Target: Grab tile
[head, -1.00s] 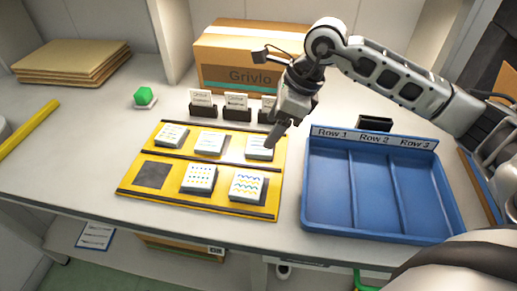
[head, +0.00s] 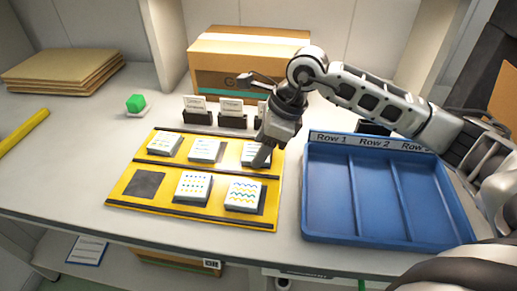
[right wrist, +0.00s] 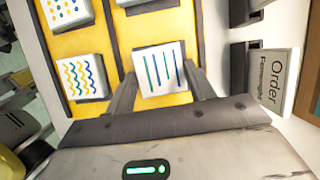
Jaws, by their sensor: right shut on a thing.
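A yellow board (head: 125,203) carries two rows of white tiles. The back right tile (head: 248,153) has green and blue vertical stripes in the right wrist view (right wrist: 158,68). My right gripper (head: 262,158) is shut on this tile, with one finger on each side of it; the tile still appears to be at its spot on the board. A wavy-line tile (head: 243,194) and a dotted tile (head: 193,186) lie in the front row. Two more tiles, one at the back left (head: 164,145) and one at the back middle (head: 205,150), are farther left. My left gripper is out of view.
A blue tray (head: 308,225) with three compartments, labelled Row 1 to Row 3, stands to the right. Card holders (head: 232,120) and a cardboard box (head: 215,58) are behind the board. A dark square (head: 144,184) on the board is bare.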

